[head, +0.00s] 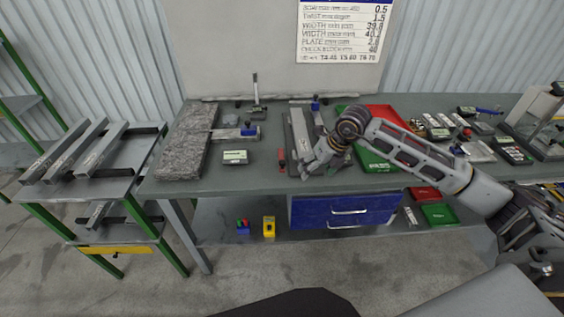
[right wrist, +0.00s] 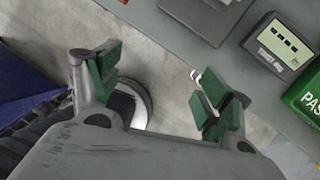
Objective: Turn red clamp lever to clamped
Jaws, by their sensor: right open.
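A small red lever (head: 282,159) stands near the front edge of the table, at the left side of a long grey fixture (head: 299,130). My right gripper (head: 306,170) is to the right of the red lever in the head view, near the table's front edge, apart from it as far as I can tell. In the right wrist view its green-padded fingers (right wrist: 155,85) are spread, with nothing between them but floor and a round shape behind. The red lever does not show in the right wrist view. My left gripper is out of view.
A green tray (head: 372,163) and a red tray (head: 386,113) lie under and behind my right arm. A display box (head: 235,157) and a granite slab (head: 184,150) are to the left. Blue drawers (head: 343,211) hang below the table edge.

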